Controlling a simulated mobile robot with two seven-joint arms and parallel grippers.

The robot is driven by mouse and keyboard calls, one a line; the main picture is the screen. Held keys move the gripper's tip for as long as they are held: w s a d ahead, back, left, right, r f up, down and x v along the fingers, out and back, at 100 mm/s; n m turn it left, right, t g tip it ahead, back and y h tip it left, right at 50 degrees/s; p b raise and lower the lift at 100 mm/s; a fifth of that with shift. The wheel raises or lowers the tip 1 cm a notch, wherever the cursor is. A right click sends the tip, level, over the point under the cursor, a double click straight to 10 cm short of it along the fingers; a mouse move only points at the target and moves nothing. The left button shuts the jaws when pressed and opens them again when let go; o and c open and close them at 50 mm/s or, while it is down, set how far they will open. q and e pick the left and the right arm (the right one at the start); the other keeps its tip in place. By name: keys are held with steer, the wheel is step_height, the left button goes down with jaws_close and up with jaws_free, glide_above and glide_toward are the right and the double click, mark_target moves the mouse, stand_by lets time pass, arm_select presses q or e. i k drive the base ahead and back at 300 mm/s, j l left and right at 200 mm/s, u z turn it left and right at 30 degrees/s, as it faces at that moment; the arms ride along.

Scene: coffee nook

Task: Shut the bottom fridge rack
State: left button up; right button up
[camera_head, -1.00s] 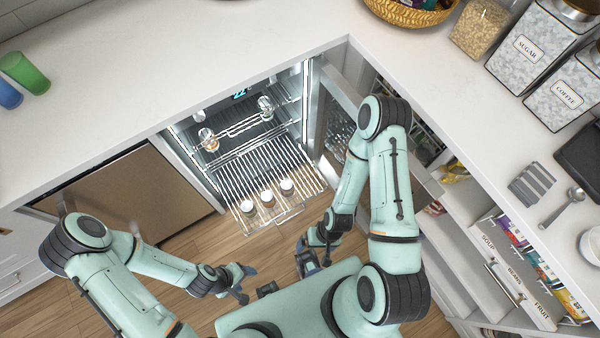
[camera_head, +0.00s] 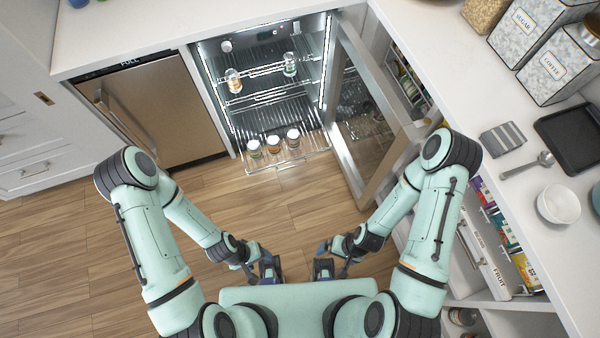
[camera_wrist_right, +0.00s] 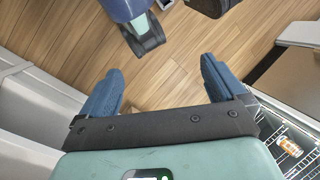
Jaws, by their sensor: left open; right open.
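The fridge (camera_head: 222,105) stands open under the counter, its inside lit. Its bottom rack (camera_head: 288,163) is a wire shelf that sticks out past the fridge front over the floor. Three white-lidded jars (camera_head: 274,145) stand in a row near its front edge. My left gripper (camera_head: 268,268) is open and empty over the floor, well short of the rack. My right gripper (camera_head: 322,266) is open and empty beside it, also away from the rack. In the right wrist view its two blue fingers (camera_wrist_right: 158,85) are spread with only floor between them.
The fridge door (camera_head: 365,125) is swung open to the right of the rack. Higher shelves hold an orange-labelled jar (camera_head: 233,80) and a green one (camera_head: 290,64). A closed dishwasher (camera_head: 160,110) is at left. The wooden floor (camera_head: 230,205) before the fridge is clear.

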mark_target(314, 109)
steer(key=i+u, duration=0.5)
steer(key=i+l+u, duration=0.2)
steer(key=i+u, duration=0.25)
steer(key=k, duration=0.05)
